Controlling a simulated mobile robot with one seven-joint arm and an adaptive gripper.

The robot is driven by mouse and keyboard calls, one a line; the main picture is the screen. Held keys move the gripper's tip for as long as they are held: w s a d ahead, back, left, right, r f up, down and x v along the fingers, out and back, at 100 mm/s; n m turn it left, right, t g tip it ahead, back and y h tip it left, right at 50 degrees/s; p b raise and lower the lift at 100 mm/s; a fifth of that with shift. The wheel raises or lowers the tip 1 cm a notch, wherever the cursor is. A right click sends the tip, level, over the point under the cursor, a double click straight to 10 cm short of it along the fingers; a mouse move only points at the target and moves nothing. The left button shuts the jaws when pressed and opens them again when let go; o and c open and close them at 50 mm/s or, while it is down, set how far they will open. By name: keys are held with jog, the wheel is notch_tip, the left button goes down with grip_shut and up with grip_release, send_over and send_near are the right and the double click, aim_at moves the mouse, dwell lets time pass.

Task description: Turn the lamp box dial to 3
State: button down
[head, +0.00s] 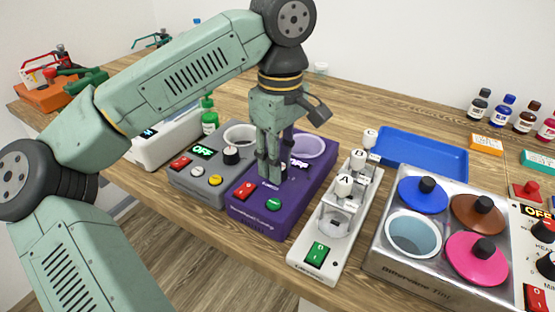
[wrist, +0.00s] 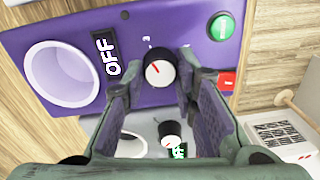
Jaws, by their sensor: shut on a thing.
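The purple box (head: 313,193) stands mid-table with a lilac round well (wrist: 62,76), a display reading OFF (wrist: 108,56), a green button (wrist: 221,27) and a red switch (wrist: 227,80). I take it for the lamp box; no readable label confirms this. Its dial (wrist: 158,70) has a black rim, a white face and a red mark. My gripper (head: 269,172) points down over the purple box and is shut on the dial, one finger on each side. In the head view my fingers mostly hide the dial.
A grey box (head: 196,181) with its own dial (head: 231,155) and OFF display stands close on the left. A white stand with marked weights (head: 344,187) is close on the right. Beyond it are a metal box with coloured lids (head: 385,265) and a blue tray (head: 425,155).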

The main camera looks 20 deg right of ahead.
jog(key=shift+m, duration=0.6)
jog(key=c, duration=1.3)
grip_release()
jog(key=shift+r, duration=0.15)
notch_tip(320, 180, up, 12)
jog(key=shift+d, duration=0.2)
jog(key=shift+w, duration=0.1)
